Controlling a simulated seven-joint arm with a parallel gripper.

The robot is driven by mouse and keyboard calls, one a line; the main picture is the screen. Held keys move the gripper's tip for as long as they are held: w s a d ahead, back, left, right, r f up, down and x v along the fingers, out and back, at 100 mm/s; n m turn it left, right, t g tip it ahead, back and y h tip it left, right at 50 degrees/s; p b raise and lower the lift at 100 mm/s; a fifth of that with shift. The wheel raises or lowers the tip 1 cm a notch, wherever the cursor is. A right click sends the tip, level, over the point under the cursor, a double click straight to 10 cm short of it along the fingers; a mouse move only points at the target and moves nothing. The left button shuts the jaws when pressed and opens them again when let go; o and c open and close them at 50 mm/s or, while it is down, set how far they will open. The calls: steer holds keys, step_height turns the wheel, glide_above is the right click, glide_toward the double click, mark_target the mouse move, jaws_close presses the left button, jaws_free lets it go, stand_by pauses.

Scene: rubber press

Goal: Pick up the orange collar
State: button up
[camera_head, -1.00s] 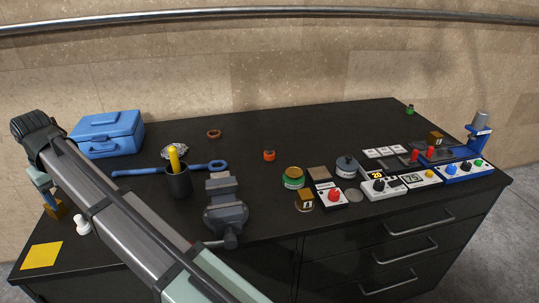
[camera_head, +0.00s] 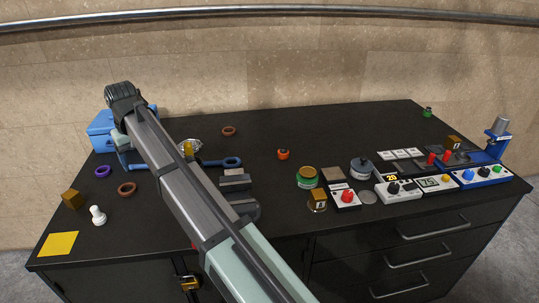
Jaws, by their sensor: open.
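A small orange ring-like piece with a dark middle (camera_head: 283,154), which looks like the orange collar, stands on the dark bench top near its middle. Nothing touches it. My arm crosses the picture from the lower right to a raised joint at the upper left, well to the left of this piece. The lower part of my arm drops behind the long link, and my gripper is hidden there.
Brown rings (camera_head: 229,131) (camera_head: 127,189) and a purple ring (camera_head: 103,171) lie at the left and back. A blue toolbox (camera_head: 101,130), a wrench (camera_head: 223,162) and a partly hidden vise (camera_head: 237,181) are near my arm. Control boxes (camera_head: 398,191) line the right front. Bench around the orange piece is clear.

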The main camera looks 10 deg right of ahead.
steer(key=w+d+m, duration=0.2)
steer(key=w+d, duration=0.4)
steer(key=d, duration=0.6)
steer(key=t+y, duration=0.1)
steer(key=t, duration=0.2)
glide_toward(284, 147)
steer(key=shift+n, duration=0.3)
steer(key=x, duration=0.5)
steer(key=shift+w+a, duration=0.1)
steer(key=shift+a, duration=0.25)
steer(key=shift+d+x, duration=0.2)
steer(key=shift+x, duration=1.1)
steer(key=shift+d+x, duration=0.25)
steer(key=shift+x, duration=1)
steer(key=shift+a+f, duration=0.1)
steer(key=shift+f, duration=0.05)
